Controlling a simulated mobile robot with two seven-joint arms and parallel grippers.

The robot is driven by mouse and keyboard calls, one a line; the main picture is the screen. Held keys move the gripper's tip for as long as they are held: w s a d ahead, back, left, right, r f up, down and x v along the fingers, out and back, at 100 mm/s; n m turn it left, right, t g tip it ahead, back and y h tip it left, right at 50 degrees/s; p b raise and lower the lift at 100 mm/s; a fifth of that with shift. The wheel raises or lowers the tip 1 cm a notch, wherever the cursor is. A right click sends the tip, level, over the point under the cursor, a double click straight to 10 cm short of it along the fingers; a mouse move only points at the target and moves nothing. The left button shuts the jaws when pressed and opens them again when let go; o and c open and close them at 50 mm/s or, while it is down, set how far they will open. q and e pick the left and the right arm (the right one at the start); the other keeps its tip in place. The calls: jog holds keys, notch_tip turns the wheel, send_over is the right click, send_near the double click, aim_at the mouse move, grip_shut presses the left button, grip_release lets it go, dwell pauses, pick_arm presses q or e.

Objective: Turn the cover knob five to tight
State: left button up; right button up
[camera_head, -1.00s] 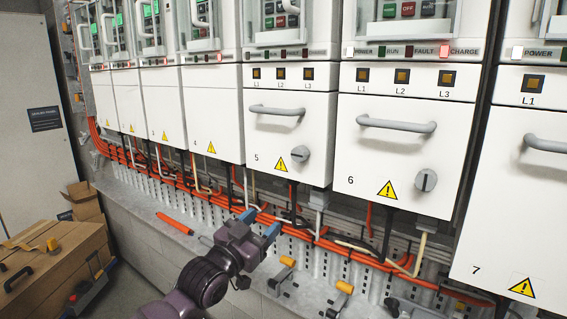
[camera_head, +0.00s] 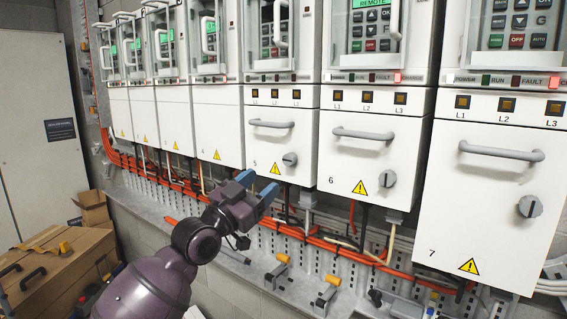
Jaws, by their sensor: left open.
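Cover five (camera_head: 262,140) is a white panel with a grey bar handle, the number 5 and a yellow warning triangle. Its knob (camera_head: 290,159) is a round grey dial at the cover's lower right, with a dark slot that looks near upright. My left gripper (camera_head: 258,186) has blue fingertips. It is open and empty, below and left of the knob, in front of the cover's lower edge, and apart from the knob. My right gripper is not in view.
Cover six (camera_head: 362,155) with its knob (camera_head: 387,179) and cover seven (camera_head: 480,190) stand to the right. Orange cables (camera_head: 325,242) run below the covers. A grey ledge holds yellow-handled tools (camera_head: 277,272). Wooden crates (camera_head: 62,262) stand at lower left.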

aim_at(287, 161)
pick_arm(q)
jog(key=x, duration=0.7)
jog(key=shift+w+d+r+p, duration=0.15)
jog(key=shift+d+r+p, duration=0.15)
jog(key=shift+p, duration=0.1)
jog(key=shift+w+d+r, duration=0.1)
jog(key=shift+w+d, duration=0.2)
jog(key=shift+w, duration=0.05)
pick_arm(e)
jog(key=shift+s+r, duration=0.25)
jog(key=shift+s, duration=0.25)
pick_arm(q)
jog(key=shift+c, duration=0.4)
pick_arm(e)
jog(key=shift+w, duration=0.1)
